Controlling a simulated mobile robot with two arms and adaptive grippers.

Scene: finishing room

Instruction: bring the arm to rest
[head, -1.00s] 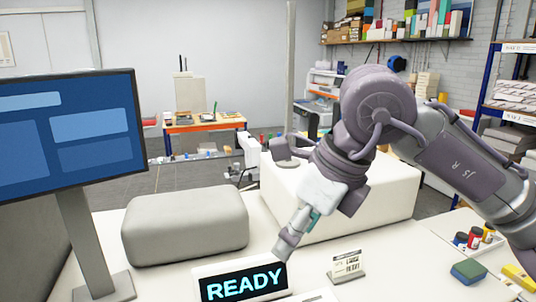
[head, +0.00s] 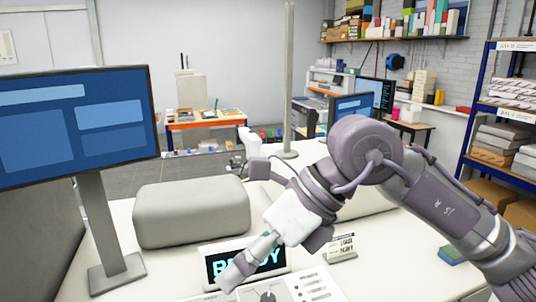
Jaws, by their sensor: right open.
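My right arm comes in from the right and bends down toward the table. Its gripper (head: 236,272) is open and empty. It is in front of the lit sign (head: 216,265) in the head view and covers the middle of its letters. I cannot tell whether the fingers touch the sign or the panel below. My left gripper is not in view.
A monitor (head: 75,125) stands at the left on the white table (head: 160,275). A grey padded block (head: 190,212) lies behind the sign. A control panel (head: 310,288), a small card (head: 341,247) and a blue-green sponge (head: 453,256) are nearby. Shelving (head: 490,100) stands at the right.

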